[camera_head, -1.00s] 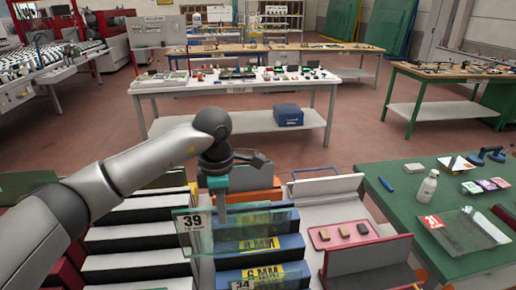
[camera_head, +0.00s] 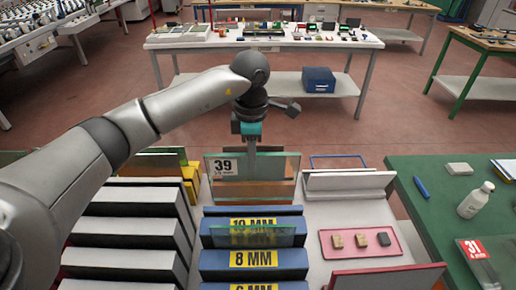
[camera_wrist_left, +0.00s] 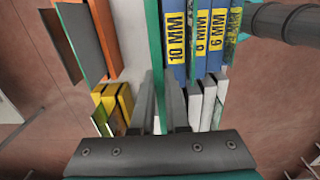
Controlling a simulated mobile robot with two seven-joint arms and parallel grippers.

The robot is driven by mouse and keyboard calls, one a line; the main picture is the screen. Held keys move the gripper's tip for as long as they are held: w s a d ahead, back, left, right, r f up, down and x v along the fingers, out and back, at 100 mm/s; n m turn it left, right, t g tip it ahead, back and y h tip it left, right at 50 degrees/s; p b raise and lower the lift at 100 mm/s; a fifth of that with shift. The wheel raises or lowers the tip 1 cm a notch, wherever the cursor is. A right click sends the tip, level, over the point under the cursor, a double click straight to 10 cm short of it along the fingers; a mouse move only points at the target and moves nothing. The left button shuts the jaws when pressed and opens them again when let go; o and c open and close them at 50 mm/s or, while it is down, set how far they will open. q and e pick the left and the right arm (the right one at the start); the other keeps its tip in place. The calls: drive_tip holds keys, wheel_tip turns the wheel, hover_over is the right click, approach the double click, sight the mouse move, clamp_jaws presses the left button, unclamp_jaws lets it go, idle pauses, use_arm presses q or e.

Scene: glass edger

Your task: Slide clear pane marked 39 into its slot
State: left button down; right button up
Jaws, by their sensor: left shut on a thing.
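The clear pane marked 39 (camera_head: 275,180) hangs upright, with its white 39 label at its upper left. My left gripper (camera_head: 250,142) is shut on its top edge. In the left wrist view the pane (camera_wrist_left: 155,50) is a thin green edge between the fingers (camera_wrist_left: 160,118). The blue rack (camera_head: 285,258) has blocks marked 10 MM, 8 MM and 6 MM. The pane stands at the rear of the rack, beyond the 10 MM label; its lower edge is close to the rear blue block, but I cannot tell whether it touches. My right gripper is not in view.
Another clear pane (camera_head: 270,237) stands in the blue rack. Black-and-white racks (camera_head: 125,232) are at left. A pink tray (camera_head: 345,250) with small blocks is at right, beside a green table (camera_head: 435,185) with a bottle (camera_head: 475,200). Yellow blocks (camera_head: 190,178) stand behind.

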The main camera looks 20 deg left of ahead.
sight(252, 195)
use_arm(q)
drive_tip(key=shift+s+r, duration=0.1)
drive_tip(key=shift+r, duration=0.05)
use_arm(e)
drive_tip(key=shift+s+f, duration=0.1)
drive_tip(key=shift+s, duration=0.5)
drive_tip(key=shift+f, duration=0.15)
use_arm(q)
drive_tip(key=shift+f+b, duration=5)
drive_tip(key=shift+f, duration=1.15)
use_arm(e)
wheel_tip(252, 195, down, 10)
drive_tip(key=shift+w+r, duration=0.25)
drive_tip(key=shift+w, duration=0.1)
use_arm(q)
drive_tip(key=shift+f+b, duration=0.3)
drive_tip(key=shift+f, duration=0.05)
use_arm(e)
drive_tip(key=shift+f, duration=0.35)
use_arm(q)
drive_tip(key=c, duration=0.8)
unclamp_jaws()
drive_tip(key=shift+f, duration=0.1)
drive_tip(key=shift+c, duration=0.2)
drive_tip(key=shift+s+f, duration=0.1)
wheel_tip(252, 195, up, 16)
drive_tip(key=shift+f, duration=0.25)
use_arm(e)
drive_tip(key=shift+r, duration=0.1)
